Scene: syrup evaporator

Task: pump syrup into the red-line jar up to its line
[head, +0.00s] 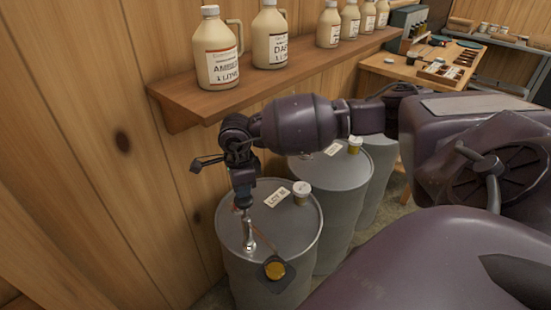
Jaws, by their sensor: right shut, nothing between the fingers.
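My right gripper (243,203) points down over the nearest grey drum, its fingers shut and empty. Directly under the fingertips is a small upright metal fitting that looks like the pump (249,238), on the drum top; I cannot tell whether they touch. A thin brownish line runs from near the fitting toward a round amber thing (275,270) on a dark square pad at the drum's front edge. A small jar (302,190) with a white lid and amber contents stands at the drum's back right. No red line can be made out on either. My left gripper is not in view.
The nearest drum (305,238) carries a lot label (277,197). A second drum (335,175) stands behind it with another jar (354,144). A wooden shelf (205,105) with several syrup jugs runs along the wall above. A cluttered workbench (395,68) stands at the back right.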

